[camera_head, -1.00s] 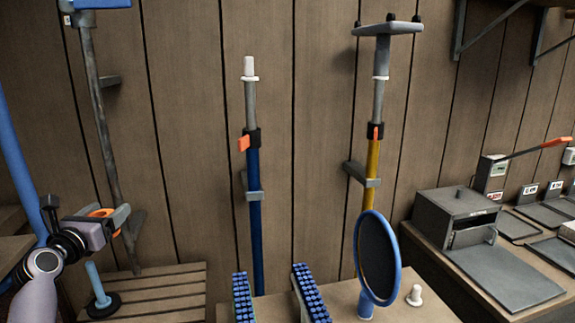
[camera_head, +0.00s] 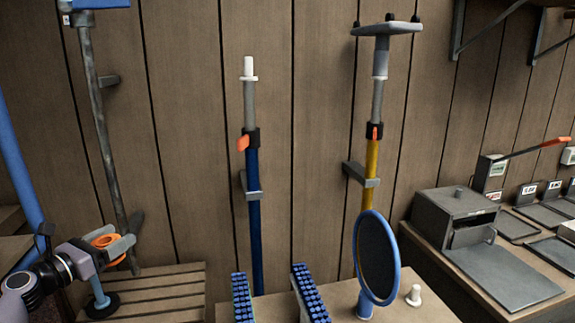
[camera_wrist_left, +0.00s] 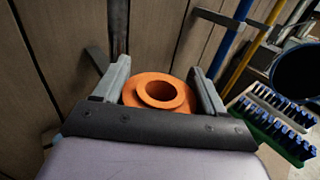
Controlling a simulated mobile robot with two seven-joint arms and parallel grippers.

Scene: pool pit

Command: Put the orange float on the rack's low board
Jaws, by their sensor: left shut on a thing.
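The orange float (camera_head: 104,237) is a thick ring with a round hole. My left gripper (camera_head: 114,244) is shut on it, in the air at the left of the head view. In the left wrist view the float (camera_wrist_left: 160,91) sits between the two grey fingers, its hole facing the camera. A low slatted wooden board (camera_head: 165,288) lies below and to the right of the gripper. A blue stem on a black round base (camera_head: 101,305) stands on its left part, under the gripper. My right gripper is out of view.
A grey pole (camera_head: 103,130) leans on the wall behind the gripper. A blue pole (camera_head: 254,215) and a yellow pole (camera_head: 371,170) stand further right. Blue-bristled brushes (camera_head: 311,293) and a blue-rimmed net (camera_head: 377,258) sit on the front table. The board's right part is bare.

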